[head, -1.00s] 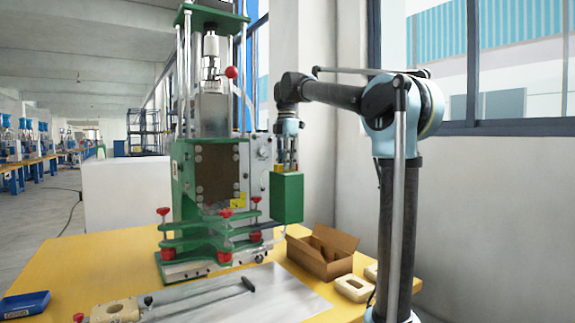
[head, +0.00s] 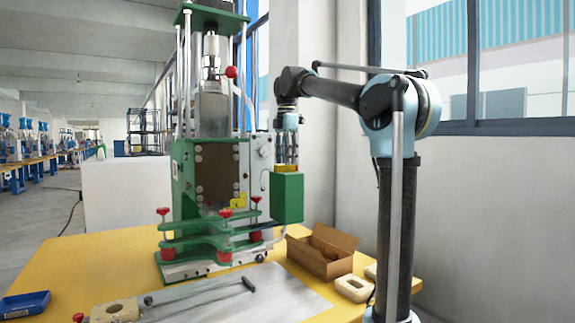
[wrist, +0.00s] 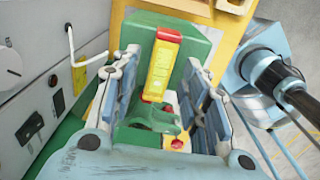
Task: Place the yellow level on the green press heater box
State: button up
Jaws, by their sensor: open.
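The yellow level (head: 285,169) lies on top of the green press heater box (head: 287,199) in the head view. In the wrist view the level (wrist: 163,68) is a yellow bar with a red end, lying along the green top of the box (wrist: 195,47). My gripper (head: 287,161) is just above the box, pointing down. In the wrist view my gripper (wrist: 163,62) is open, with one finger on each side of the level and gaps showing between. The fingers hide part of the box.
The green press (head: 208,185) with red knobs stands just left of the box. An open cardboard box (head: 322,253) and beige blocks (head: 353,288) are on the yellow table below right. A blue tray (head: 25,304) is at the table's left.

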notch_tip(320, 180, up, 10)
jog(key=shift+r, duration=0.15)
dwell(0.3)
jog(key=s+d+f+m, duration=0.6)
jog(key=d+f+m, duration=0.1)
jog(key=d+f, duration=0.25)
jog(key=s+d+f+m, duration=0.4)
jog(key=s+f+m, duration=0.2)
jog(key=f, duration=0.8)
jog(key=s+d+f+m+t, duration=0.1)
jog(key=s+d+f+m, duration=0.3)
jog(key=s+f, duration=0.7)
jog(key=s+d+f+m+t, duration=0.1)
jog(key=s+d+f+m, duration=0.3)
jog(key=f, duration=1.5)
jog(key=s+m, duration=0.3)
jog(key=s, duration=0.1)
jog(key=shift+s+d+f+m, duration=0.2)
jog(key=shift+s+m, duration=0.1)
jog(key=shift+s, duration=0.1)
jog(key=shift+s, duration=0.1)
